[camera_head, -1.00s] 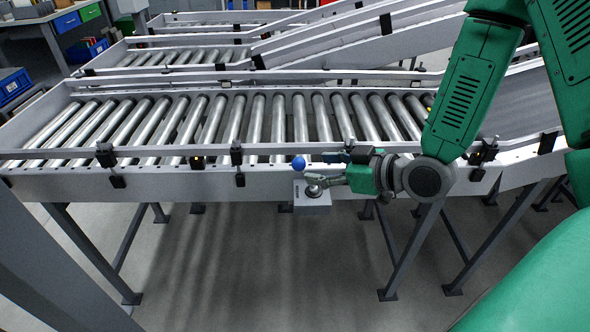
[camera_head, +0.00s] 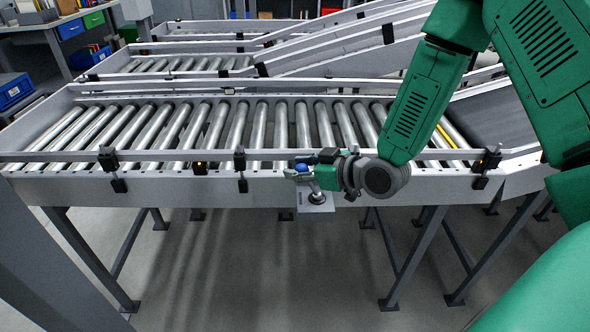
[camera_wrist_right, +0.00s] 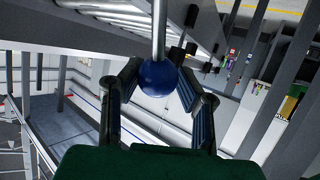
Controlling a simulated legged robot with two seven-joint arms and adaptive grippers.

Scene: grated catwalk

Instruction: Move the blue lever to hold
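The blue lever's round knob (camera_head: 304,168) is at the side rail of the roller conveyor, above a small grey box (camera_head: 317,203) fixed to that rail. My right gripper (camera_head: 301,171) is at the knob, and its fingers partly hide it. In the right wrist view the blue knob (camera_wrist_right: 157,78) sits on a metal rod, between the fingertips of my right gripper (camera_wrist_right: 158,80). The fingers stand apart on both sides of the knob and look open; firm contact cannot be made out. Box markings are too small to read. My left gripper is out of view.
The roller conveyor (camera_head: 150,183) runs across the view, with black brackets (camera_head: 240,168) along its near rail. Its dark legs (camera_head: 417,255) stand below. A grey post (camera_head: 50,260) is at the lower left. The floor under the conveyor is clear.

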